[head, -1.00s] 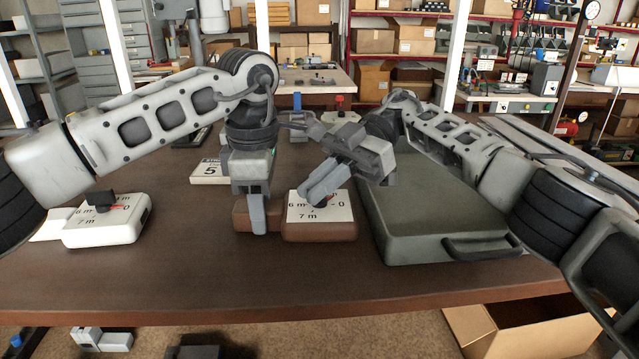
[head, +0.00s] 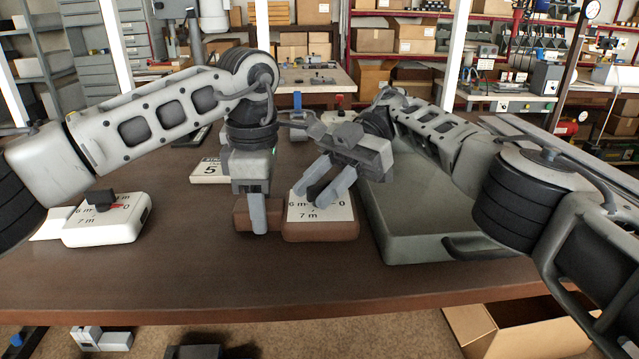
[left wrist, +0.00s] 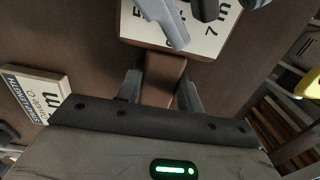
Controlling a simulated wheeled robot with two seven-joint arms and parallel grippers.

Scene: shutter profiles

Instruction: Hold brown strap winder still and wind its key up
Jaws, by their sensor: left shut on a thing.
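The brown strap winder (head: 320,231) lies on the table at the middle of the head view. It has a brown body and a white dial face marked 6 m, 7 m and 0. My left gripper (head: 258,218) points down and is shut on the brown block at the winder's left side; the left wrist view shows this block (left wrist: 163,75) between the fingers. My right gripper (head: 321,193) is tilted over the dial face, its two fingers reaching down to it.
A white winder (head: 107,222) with a black key and red pointer stands at the left. A large grey-green case (head: 425,215) stands close on the right. The table front (head: 250,290) is clear.

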